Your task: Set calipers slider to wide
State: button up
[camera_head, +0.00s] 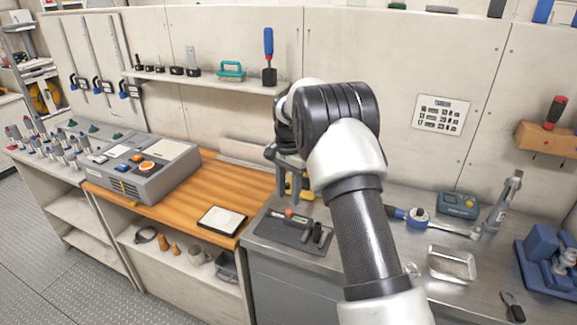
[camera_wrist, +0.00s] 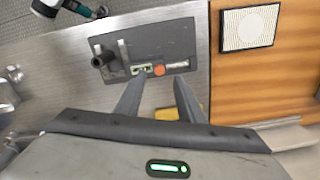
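A dark plate (camera_head: 275,232) lies flat on the grey bench, below my gripper. In the head view my gripper (camera_head: 287,172) is partly hidden by my arm.
A yellow object (camera_wrist: 190,98) lies close behind the plate, partly hidden by my finger. A framed pale pad (camera_head: 222,219) lies on the wooden top to the left, beside a grey control box (camera_head: 150,170). A torque-like tool (camera_head: 418,216) and metal bracket (camera_head: 452,264) lie right.

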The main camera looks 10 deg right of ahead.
notch_tip(320, 180, up, 12)
jog(key=shift+f, duration=0.25)
jog(key=s+r+n+t+p, duration=0.1)
jog(key=s+r+n+t, duration=0.25)
jog(key=s+r, duration=1.1)
jog(key=s+f+n+t, duration=0.1)
jog(key=s+n, duration=0.2)
jog(key=s, duration=0.8)
jog(key=s+f+n+t, duration=0.1)
jog(key=s+n, duration=0.3)
jog(key=s, duration=0.8)
jog(key=shift+d+f+p, duration=0.2)
jog(key=shift+f+p, duration=0.25)
jog(key=shift+f, duration=0.35)
